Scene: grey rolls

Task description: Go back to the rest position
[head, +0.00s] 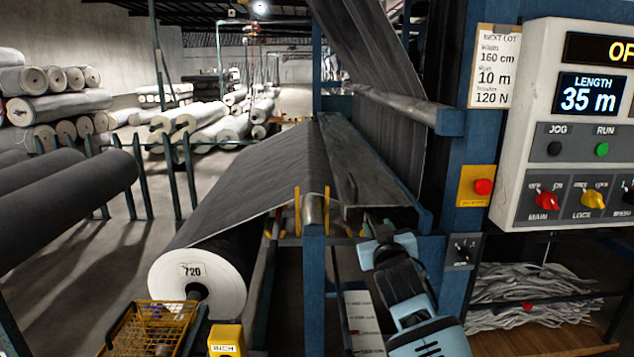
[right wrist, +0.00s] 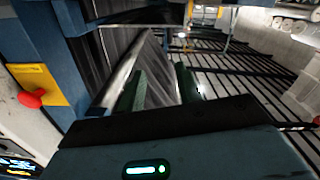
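My right gripper (head: 374,222) reaches in from the lower right in the head view, beside the blue machine frame (head: 454,200). Its fingers lie close to the near end of the dark board under the fabric; I cannot tell whether they touch it. In the right wrist view the two dark green fingers (right wrist: 161,88) stand apart with nothing visible gripped between them. My left gripper is not in view. The grey fabric (head: 262,170) runs from the large roll marked 720 (head: 198,278) up to the machine.
The control panel (head: 580,130) at right reads LENGTH 35 m. A red button on a yellow box (head: 482,187) and a small switch box (head: 463,250) sit near my right arm. A yellow basket (head: 150,328) stands lower left. Stacked rolls (head: 55,105) stand behind the railing.

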